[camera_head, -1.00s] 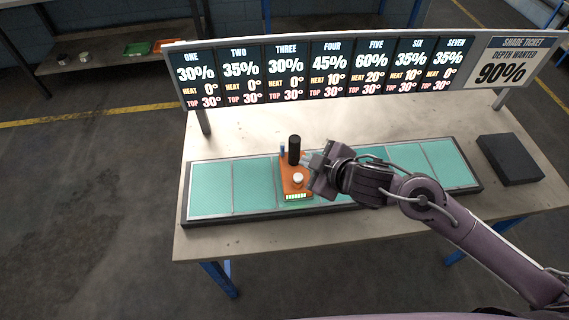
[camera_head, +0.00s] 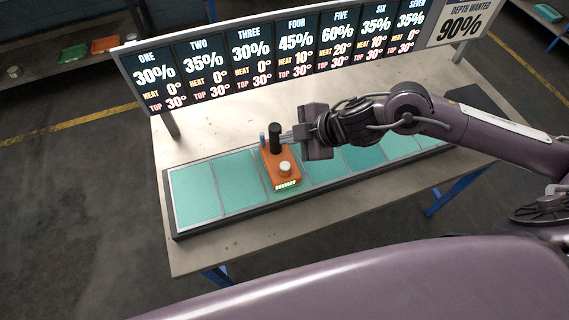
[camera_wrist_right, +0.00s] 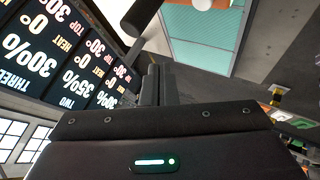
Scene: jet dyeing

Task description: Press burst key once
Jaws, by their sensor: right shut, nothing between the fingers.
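An orange device (camera_head: 283,179) sits on the third panel from the left of a teal-panelled tray (camera_head: 212,206). It carries a white round knob or key (camera_head: 285,166), a dark upright cylinder (camera_head: 275,138), a small blue post (camera_head: 262,140) and a lit green strip on its front. No part is visibly labelled as the burst key. My right gripper (camera_head: 288,138) is shut and empty, its fingertips close beside the dark cylinder; I cannot tell whether they touch. In the right wrist view the dark cylinder (camera_wrist_right: 141,14) and white knob (camera_wrist_right: 202,4) show beyond the fingers. My left gripper is not in view.
A display board (camera_head: 245,68) with several percentage columns stands behind the tray, with a "Depth wanted 90%" ticket (camera_head: 459,22) at right. A dark box (camera_head: 478,98) lies partly behind my arm. The table (camera_head: 205,256) has bare room in front of the tray.

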